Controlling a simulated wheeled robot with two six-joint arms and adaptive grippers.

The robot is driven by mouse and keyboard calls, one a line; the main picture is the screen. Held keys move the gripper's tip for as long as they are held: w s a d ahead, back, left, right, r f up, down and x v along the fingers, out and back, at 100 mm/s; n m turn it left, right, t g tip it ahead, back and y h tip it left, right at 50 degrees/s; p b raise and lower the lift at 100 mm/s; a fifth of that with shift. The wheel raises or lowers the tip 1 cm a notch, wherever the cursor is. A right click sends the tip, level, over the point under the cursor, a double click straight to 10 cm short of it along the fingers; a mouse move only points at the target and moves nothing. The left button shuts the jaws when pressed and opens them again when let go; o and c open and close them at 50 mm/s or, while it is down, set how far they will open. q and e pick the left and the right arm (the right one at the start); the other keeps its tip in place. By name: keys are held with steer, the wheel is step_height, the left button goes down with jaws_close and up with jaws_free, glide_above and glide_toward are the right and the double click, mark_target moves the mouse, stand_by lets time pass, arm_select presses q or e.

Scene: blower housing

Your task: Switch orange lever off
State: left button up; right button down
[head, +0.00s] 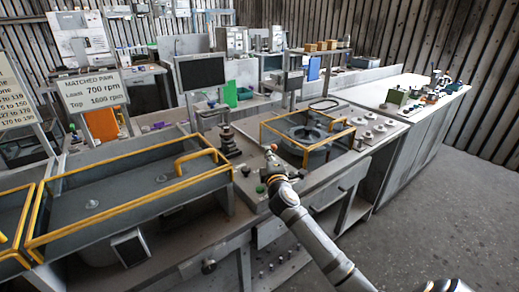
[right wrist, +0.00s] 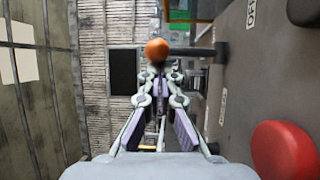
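The orange lever shows in the right wrist view as an orange ball knob (right wrist: 157,49) on a dark rod that runs right to a grey panel. In the head view a small orange knob (head: 274,147) shows just beyond my right gripper (head: 272,168). In the right wrist view my right gripper (right wrist: 162,78) has a narrow gap between its fingertips, with nothing held in it. The knob sits just beyond the tips, near the middle of the gap; I cannot tell whether they touch. My left gripper is not in view.
A red button (right wrist: 285,150) stands on the panel at the right of the wrist view. In the head view, a green button (head: 260,188) is close to my right gripper. A yellow-railed frame (head: 325,145) and a yellow-railed tray (head: 130,190) flank the lever's console.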

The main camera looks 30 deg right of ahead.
steer(key=shift+s+d+f, duration=0.1)
steer(key=shift+s+f, duration=0.1)
steer(key=shift+s, duration=0.1)
steer(key=shift+f, duration=0.1)
steer(key=r+v, duration=0.1)
steer(key=v, duration=1.1)
steer(key=shift+f, duration=0.35)
